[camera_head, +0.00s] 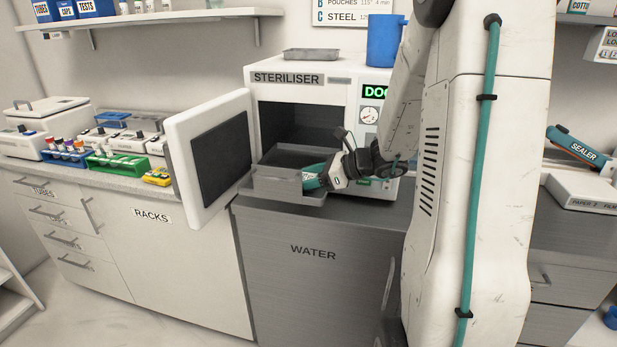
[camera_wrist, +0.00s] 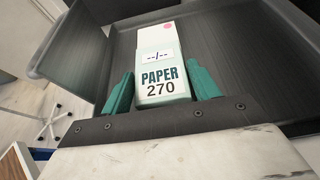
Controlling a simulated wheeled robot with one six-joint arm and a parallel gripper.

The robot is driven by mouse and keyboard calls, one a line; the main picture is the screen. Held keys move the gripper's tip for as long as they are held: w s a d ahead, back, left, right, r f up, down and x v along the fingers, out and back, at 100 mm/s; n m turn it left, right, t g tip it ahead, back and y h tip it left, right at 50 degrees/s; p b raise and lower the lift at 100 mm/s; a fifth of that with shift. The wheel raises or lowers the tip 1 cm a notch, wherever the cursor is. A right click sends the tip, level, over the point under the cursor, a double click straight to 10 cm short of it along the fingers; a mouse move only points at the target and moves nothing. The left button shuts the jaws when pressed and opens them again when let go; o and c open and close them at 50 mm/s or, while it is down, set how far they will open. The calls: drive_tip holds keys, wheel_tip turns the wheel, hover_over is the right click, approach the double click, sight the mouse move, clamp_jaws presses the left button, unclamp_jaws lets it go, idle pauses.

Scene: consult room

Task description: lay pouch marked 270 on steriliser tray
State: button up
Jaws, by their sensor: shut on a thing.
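The pouch marked PAPER 270 (camera_wrist: 160,72) is pale with a teal-green band and a pink dot at its far end. My gripper (camera_wrist: 161,92) is shut on it, a teal finger on each side. In the wrist view the pouch is over the dark steriliser tray (camera_wrist: 222,45); I cannot tell whether it touches the tray floor. In the head view the grey tray (camera_head: 288,187) sticks out of the open steriliser (camera_head: 300,95). My gripper (camera_head: 318,177) is at the tray's right front side there, and the pouch is mostly hidden.
The steriliser door (camera_head: 208,160) stands open to the left. A blue jug (camera_head: 385,42) and a small metal tray (camera_head: 311,55) are on top of the steriliser. Racks of tubes (camera_head: 118,160) stand on the left counter. A sealer (camera_head: 580,148) is at the right.

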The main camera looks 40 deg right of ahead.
drive_tip(key=o, duration=1)
drive_tip(key=shift+f, duration=0.1)
drive_tip(key=shift+c, duration=0.2)
drive_tip(key=shift+r, duration=0.2)
drive_tip(key=v, duration=1.2)
drive_tip(key=shift+f, duration=0.1)
